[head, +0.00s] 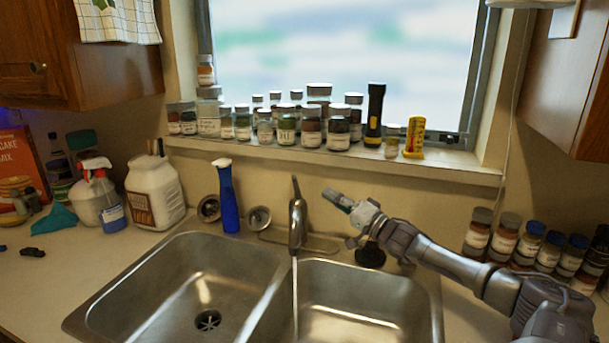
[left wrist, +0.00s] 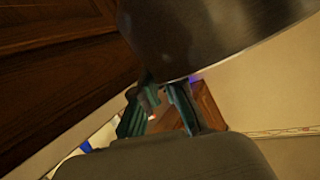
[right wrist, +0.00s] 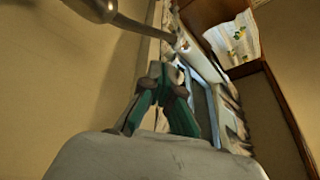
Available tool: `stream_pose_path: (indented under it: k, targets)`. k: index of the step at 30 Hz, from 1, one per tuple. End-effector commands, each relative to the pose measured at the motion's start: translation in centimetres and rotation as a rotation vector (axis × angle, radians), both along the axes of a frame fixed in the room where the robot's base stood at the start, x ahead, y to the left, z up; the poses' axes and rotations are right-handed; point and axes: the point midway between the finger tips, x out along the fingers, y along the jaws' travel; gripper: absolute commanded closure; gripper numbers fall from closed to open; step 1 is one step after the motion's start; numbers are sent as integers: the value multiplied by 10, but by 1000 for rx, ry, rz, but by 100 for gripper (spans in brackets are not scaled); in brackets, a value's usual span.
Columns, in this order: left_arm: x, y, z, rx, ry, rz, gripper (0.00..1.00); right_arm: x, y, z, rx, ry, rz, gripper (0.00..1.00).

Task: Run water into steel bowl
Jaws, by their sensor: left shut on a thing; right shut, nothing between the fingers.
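The faucet (head: 297,222) stands behind the divider of the double sink, and a thin stream of water (head: 295,292) runs down from its spout. My right gripper (head: 332,195) is shut and empty, just right of the faucet's top and apart from it. It also shows in the right wrist view (right wrist: 166,72), with a metal part, likely the faucet, at upper left. My left gripper (left wrist: 163,88) is shut on the rim of a dark, shiny metal bowl (left wrist: 225,35), seen only in the left wrist view. The bowl's inside is hidden, and the head view does not show it.
The left basin (head: 170,290) and right basin (head: 365,295) look empty. A blue spray bottle (head: 228,200) stands left of the faucet. Jars (head: 285,128) and a flashlight (head: 374,115) line the sill. More jars (head: 503,240) stand by my right arm. A white jug (head: 153,195) stands at left.

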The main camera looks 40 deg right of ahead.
Motion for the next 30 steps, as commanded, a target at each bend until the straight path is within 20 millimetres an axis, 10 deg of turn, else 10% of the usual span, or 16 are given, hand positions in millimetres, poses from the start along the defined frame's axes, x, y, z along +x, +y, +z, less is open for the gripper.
stream_pose_path:
  k: [30]
  targets:
    - [0, 0, 14, 0, -2, -1, 100, 89, 13, 26, -1, 1, -1, 100]
